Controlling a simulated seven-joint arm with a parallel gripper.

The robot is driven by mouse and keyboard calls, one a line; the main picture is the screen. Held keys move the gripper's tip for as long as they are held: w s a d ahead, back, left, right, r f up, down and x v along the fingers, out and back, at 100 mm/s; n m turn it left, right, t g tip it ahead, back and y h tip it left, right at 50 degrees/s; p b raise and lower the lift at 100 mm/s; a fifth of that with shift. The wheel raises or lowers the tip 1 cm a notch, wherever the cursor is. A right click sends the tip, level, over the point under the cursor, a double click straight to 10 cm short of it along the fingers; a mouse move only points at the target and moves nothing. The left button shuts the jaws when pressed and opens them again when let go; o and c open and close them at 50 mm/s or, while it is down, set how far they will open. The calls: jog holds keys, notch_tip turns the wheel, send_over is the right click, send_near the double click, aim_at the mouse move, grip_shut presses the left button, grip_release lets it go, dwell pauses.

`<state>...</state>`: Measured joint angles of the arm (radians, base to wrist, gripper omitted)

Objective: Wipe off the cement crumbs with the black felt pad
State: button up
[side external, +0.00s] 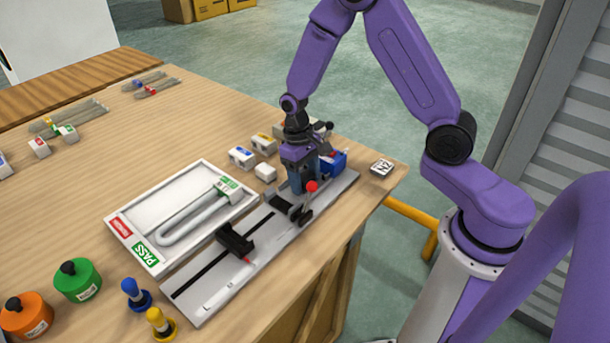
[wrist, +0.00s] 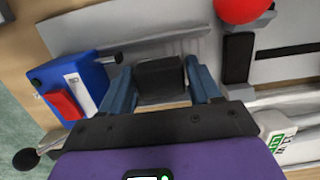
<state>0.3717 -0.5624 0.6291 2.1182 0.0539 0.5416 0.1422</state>
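My gripper (side external: 303,186) points down over the right end of the grey fixture plate (side external: 200,299). In the wrist view its two blue fingers (wrist: 160,82) press on both sides of a dark block with a tan edge, which looks like the black felt pad (wrist: 160,73). The fingers hide the pad in the side view. In the wrist view the pad is over the plate's pale surface, but I cannot tell whether it touches. I cannot make out any cement crumbs.
A red ball knob (side external: 311,187) stands close beside the fingers. A blue box (side external: 333,164) is just behind them. A black clamp block (side external: 235,241) sits mid-plate. A white tray (side external: 196,178) with a bent tube lies left of the plate. Small white blocks stand behind.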

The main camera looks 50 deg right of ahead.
jog(key=shift+r, duration=0.3)
dwell(0.5)
jog(key=c, duration=0.9)
jog(key=shift+d, duration=0.15)
jog(key=shift+d, duration=1.2)
jog(key=shift+a, duration=0.1)
